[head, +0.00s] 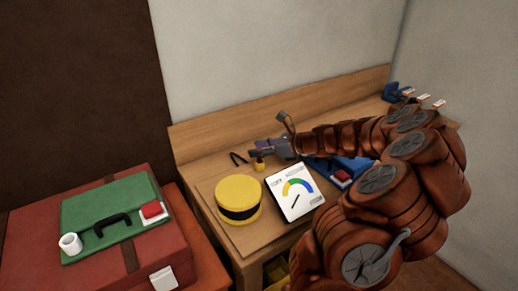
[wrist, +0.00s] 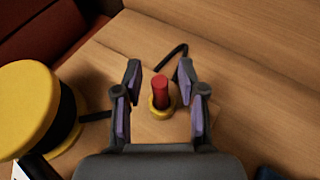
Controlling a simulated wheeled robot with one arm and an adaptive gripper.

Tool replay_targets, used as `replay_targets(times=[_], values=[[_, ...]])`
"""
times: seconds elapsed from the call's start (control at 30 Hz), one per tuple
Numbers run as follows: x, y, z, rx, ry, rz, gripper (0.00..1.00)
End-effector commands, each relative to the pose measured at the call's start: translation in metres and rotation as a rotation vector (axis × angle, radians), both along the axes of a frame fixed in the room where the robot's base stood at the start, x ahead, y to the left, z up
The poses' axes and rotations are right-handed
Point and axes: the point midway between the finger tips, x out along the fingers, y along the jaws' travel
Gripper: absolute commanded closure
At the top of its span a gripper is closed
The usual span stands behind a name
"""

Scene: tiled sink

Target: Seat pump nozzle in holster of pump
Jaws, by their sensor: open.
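A small upright red cylinder (wrist: 160,90) with a yellow collar (wrist: 157,113) at its base, apparently the nozzle, stands on the wooden bench. My gripper (wrist: 159,76) is open, with one finger on each side of the red part and visible gaps between. In the head view my gripper (head: 257,148) is low over the bench, above the yellow collar (head: 259,163). The pump appears to be the yellow drum (head: 238,192) with a black band, in front and left of my gripper; it also shows in the wrist view (wrist: 25,105). I cannot make out a holster.
A black bent piece (wrist: 172,66) lies behind the red cylinder. A white gauge card (head: 294,193) is right of the drum. A blue object (head: 345,170) lies partly under my arm. A green case (head: 110,225) on a red case (head: 60,265) stands left. Wooden boards back the bench.

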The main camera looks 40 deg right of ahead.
Motion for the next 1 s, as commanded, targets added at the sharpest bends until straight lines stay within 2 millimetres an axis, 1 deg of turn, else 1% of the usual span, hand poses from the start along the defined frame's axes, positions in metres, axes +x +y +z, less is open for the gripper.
replay_targets(times=[0.07, 0.17, 0.27, 0.7, 0.83, 1.0], values=[[0.000, 0.000, 0.002, -0.001, -0.001, -0.001, 0.60], [-0.005, -0.004, 0.004, -0.002, -0.001, -0.002, 0.60], [-0.015, -0.011, 0.009, -0.004, -0.002, -0.005, 0.60], [-0.077, -0.047, 0.037, -0.002, 0.000, -0.005, 0.60], [-0.088, -0.053, 0.043, 0.000, 0.000, -0.002, 0.60], [-0.095, -0.056, 0.047, 0.000, 0.001, -0.001, 0.60]])
